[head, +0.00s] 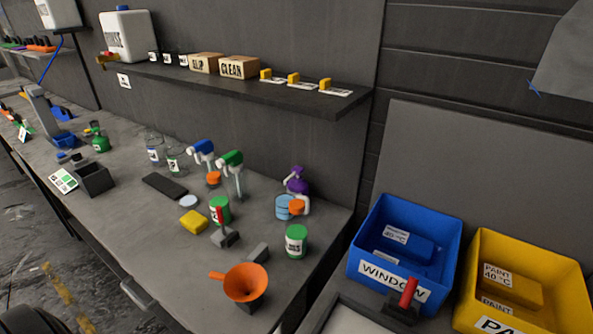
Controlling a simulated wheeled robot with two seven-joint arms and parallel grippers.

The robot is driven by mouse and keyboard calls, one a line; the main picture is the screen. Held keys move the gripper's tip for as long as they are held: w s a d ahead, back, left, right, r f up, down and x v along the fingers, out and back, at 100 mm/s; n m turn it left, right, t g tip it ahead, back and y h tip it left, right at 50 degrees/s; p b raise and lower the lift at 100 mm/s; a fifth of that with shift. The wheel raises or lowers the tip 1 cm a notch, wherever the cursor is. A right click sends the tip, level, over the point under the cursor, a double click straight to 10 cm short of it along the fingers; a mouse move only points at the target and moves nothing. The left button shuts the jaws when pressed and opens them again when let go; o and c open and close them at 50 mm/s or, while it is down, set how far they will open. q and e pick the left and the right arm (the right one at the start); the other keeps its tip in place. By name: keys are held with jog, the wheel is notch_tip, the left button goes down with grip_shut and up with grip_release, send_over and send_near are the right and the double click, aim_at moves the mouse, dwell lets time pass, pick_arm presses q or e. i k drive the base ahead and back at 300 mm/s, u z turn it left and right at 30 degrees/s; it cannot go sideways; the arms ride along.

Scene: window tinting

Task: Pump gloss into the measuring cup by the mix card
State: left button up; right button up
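A white card with green squares (63,181), which looks like the mix card, stands at the left of the grey bench. A dark open-topped box (95,180) is right beside it. A small green bottle (100,143) stands behind them. A purple bottle with a pump-like top (297,183) stands at the bench's right rear, behind a light-blue container (283,208) and an orange piece. I cannot tell which container holds gloss or which is the measuring cup; labels are too small. Neither of my grippers is in view.
Two clear labelled bottles (173,161), blue and green spray heads (231,160), green tins (296,241), a yellow sponge (194,221) and an orange funnel (246,283) crowd the bench. A shelf (220,83) overhangs its rear. Blue (362,265) and yellow bins stand right. The bench's front-left stretch is clear.

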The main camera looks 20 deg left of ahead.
aim_at(298, 169)
jog(key=u, duration=0.55)
jog(key=k, duration=1.35)
jog(key=u, duration=1.1)
jog(key=i, duration=0.75)
jog(key=u, duration=1.05)
jog(key=i, duration=1.25)
jog(key=z, duration=0.55)
jog(key=i, duration=1.3)
jog(key=z, duration=3.1)
